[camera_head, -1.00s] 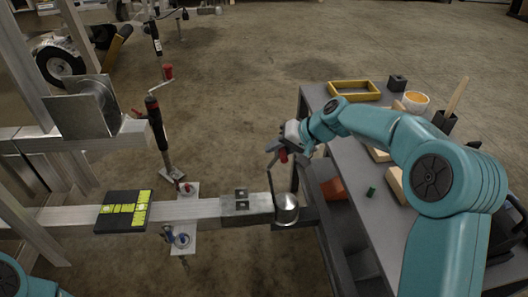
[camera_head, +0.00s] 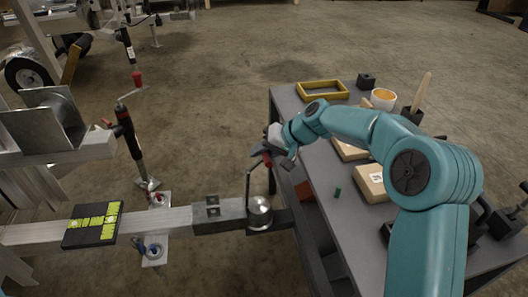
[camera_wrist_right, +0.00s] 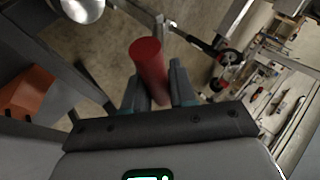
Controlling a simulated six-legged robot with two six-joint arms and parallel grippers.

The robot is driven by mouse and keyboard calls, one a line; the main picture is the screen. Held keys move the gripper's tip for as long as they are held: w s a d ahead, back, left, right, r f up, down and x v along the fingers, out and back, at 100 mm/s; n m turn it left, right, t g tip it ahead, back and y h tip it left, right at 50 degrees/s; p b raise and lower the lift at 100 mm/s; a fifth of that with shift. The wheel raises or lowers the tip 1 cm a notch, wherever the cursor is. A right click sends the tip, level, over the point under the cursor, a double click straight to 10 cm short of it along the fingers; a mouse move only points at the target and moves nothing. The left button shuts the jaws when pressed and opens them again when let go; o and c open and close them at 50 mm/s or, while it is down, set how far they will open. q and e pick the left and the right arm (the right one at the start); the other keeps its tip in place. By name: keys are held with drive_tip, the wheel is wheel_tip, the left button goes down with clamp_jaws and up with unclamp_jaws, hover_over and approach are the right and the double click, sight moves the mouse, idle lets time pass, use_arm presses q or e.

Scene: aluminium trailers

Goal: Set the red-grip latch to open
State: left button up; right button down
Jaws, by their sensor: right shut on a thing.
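The red grip (camera_head: 267,159) is at the top of a thin grey latch lever (camera_head: 249,183). The lever rises from the silver coupler (camera_head: 260,212) at the end of the trailer's aluminium tongue and stands roughly upright. My right gripper (camera_head: 268,154) is shut on the red grip above the coupler and partly covers it. In the right wrist view, the red grip (camera_wrist_right: 148,62) shows as a cylinder between the two dark fingers (camera_wrist_right: 157,88). A rounded silver part of the coupler (camera_wrist_right: 83,8) shows at the top left there. My left gripper is not in view.
A grey workbench (camera_head: 318,190) stands right beside the coupler, with a yellow frame (camera_head: 322,91), an orange-filled bowl (camera_head: 383,98) and wooden blocks (camera_head: 372,184). A crank jack (camera_head: 127,135) rises left of the tongue. Open concrete floor lies behind.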

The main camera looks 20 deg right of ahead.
drive_tip(key=shift+w+r, duration=0.1)
drive_tip(key=shift+r, duration=0.15)
drive_tip(key=c, duration=1)
unclamp_jaws()
drive_tip(key=shift+f, duration=0.1)
drive_tip(key=p+v, duration=0.4)
drive_tip(key=v, duration=1.2)
drive_tip(key=shift+p, duration=0.4)
